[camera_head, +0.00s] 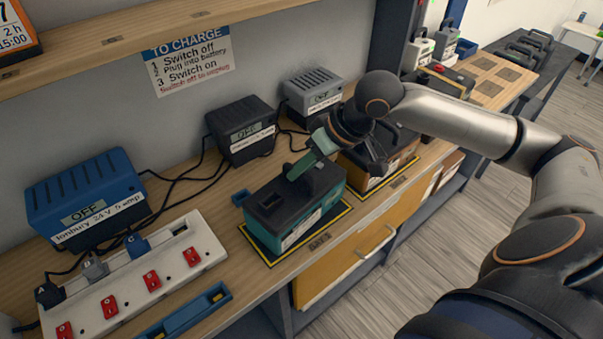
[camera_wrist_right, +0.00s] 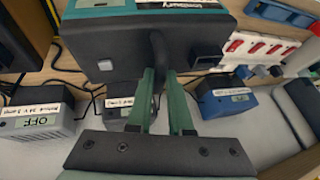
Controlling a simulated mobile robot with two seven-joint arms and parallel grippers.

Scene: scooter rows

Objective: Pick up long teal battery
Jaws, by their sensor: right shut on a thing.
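The long teal battery (camera_head: 300,208) has teal sides, a dark top and a white label. It appears to sit on a dark mat with a yellow border (camera_head: 268,258) at the bench's front. My right gripper (camera_head: 308,168), with green fingers, reaches down over it and is shut on its dark handle. In the right wrist view, the right gripper (camera_wrist_right: 162,78) has one finger on each side of the handle, and the battery's dark top (camera_wrist_right: 130,40) fills the upper middle. My left gripper is not in view.
A dark battery with an orange-brown side (camera_head: 368,180) stands close beside, partly behind my gripper. Chargers in blue (camera_head: 88,200), black (camera_head: 240,130) and grey (camera_head: 312,92) line the wall with loose cables. A white power strip (camera_head: 135,275) with red switches lies front left.

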